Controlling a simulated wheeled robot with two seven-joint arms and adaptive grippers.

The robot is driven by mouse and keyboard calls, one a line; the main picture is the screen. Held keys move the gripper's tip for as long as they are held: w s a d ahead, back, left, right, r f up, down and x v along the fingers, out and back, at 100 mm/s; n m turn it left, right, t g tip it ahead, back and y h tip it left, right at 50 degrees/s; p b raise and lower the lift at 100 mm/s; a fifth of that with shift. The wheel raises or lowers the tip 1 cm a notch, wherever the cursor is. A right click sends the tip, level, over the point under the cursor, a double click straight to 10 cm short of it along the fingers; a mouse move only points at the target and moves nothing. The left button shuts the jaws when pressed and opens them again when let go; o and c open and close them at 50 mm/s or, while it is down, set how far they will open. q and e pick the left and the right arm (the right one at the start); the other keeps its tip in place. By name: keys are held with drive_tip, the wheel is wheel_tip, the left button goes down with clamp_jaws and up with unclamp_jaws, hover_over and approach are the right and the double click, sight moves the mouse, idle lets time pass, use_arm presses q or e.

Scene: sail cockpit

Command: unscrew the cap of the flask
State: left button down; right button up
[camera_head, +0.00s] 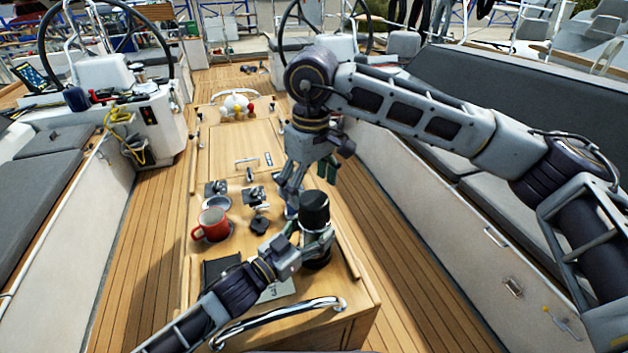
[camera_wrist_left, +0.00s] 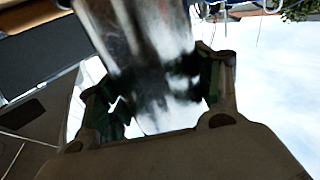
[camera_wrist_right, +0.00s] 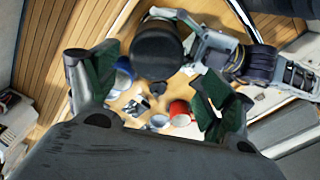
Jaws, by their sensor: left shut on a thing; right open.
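The flask stands upright near the front of the wooden cockpit table. Its black cap (camera_head: 314,208) is on top of a shiny metal body (camera_head: 318,238). My left gripper (camera_head: 308,236) is shut around the body, and the left wrist view shows the metal flask body (camera_wrist_left: 145,60) between its fingers (camera_wrist_left: 160,95). My right gripper (camera_head: 298,192) is open and empty, close behind and above the cap. In the right wrist view the cap (camera_wrist_right: 158,48) lies ahead of and between the open fingers (camera_wrist_right: 150,95), apart from both.
A red mug (camera_head: 212,224) stands left of the flask on the table (camera_head: 225,160). Small dark fittings (camera_head: 255,195) and a round dish (camera_head: 217,203) lie behind it. A chrome handrail (camera_head: 280,312) crosses the table's front. Benches flank both sides.

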drive_tip(key=m, duration=0.4)
drive_tip(key=shift+r+m, duration=0.25)
drive_tip(key=shift+m, duration=0.15)
drive_tip(key=m, duration=0.4)
drive_tip(key=shift+d+r, duration=0.1)
drive_tip(key=m, duration=0.5)
drive_tip(key=shift+r, duration=0.1)
drive_tip(key=m, duration=0.4)
drive_tip(key=shift+d+m, duration=0.15)
drive_tip(key=shift+m, duration=0.15)
drive_tip(key=m, duration=0.4)
drive_tip(key=shift+d+m, duration=0.1)
drive_tip(key=shift+m, duration=0.2)
drive_tip(key=m, duration=0.4)
drive_tip(key=shift+m, duration=0.3)
drive_tip(key=m, duration=0.4)
drive_tip(key=shift+d+m, duration=0.15)
drive_tip(key=shift+m, duration=2.25)
